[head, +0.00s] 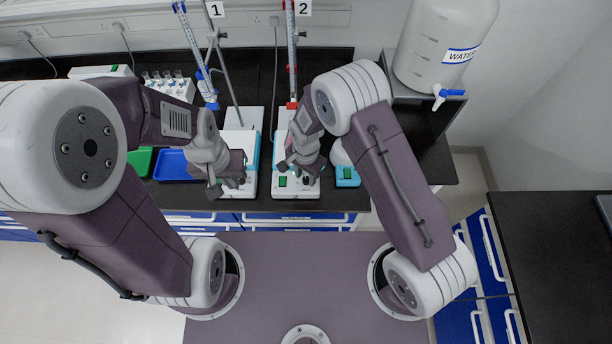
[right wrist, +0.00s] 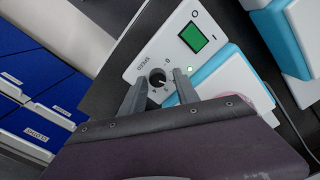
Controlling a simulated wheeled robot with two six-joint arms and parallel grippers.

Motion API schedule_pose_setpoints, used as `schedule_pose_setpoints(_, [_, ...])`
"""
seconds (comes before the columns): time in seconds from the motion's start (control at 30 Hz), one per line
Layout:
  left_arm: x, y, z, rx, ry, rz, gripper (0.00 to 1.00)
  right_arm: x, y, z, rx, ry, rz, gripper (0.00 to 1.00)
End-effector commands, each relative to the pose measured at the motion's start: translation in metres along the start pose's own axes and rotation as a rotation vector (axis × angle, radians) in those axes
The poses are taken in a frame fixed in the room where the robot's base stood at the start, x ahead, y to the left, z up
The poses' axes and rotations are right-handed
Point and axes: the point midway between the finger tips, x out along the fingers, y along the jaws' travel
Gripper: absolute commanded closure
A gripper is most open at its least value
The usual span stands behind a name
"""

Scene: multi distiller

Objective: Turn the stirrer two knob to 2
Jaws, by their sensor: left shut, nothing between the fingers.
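My left gripper (head: 228,182) is shut and empty in front of stirrer one (head: 243,118).
A white water container (head: 446,40) with a blue tap stands at the right. A small blue-topped device (head: 347,177) sits right of stirrer two. A blue tray (head: 173,166) and a tube rack (head: 170,86) are at the left. Blue drawers (right wrist: 35,124) lie below the bench edge.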

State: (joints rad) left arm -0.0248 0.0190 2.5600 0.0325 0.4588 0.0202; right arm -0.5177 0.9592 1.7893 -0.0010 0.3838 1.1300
Motion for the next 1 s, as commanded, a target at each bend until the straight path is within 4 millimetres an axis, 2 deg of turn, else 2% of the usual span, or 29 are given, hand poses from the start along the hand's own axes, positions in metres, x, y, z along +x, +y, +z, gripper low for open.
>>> schedule_pose_setpoints(0.37, [0.002,0.0,0.0,0.0,0.0,0.0,1.0,-0.003,0.001,0.001,0.0,-0.002,0.004,0.54])
schedule_pose_setpoints(0.73, [0.018,0.0,0.002,0.0,0.0,0.0,1.0,-0.076,0.001,0.0,0.0,-0.001,0.001,0.54])
schedule_pose_setpoints(0.83, [0.019,0.0,0.002,0.0,0.0,0.0,1.0,-0.086,0.001,0.0,0.0,-0.002,0.003,0.54])
schedule_pose_setpoints(1.0, [0.019,0.0,0.002,0.0,0.0,0.0,1.0,-0.09,0.002,0.001,0.0,-0.003,0.005,0.54])
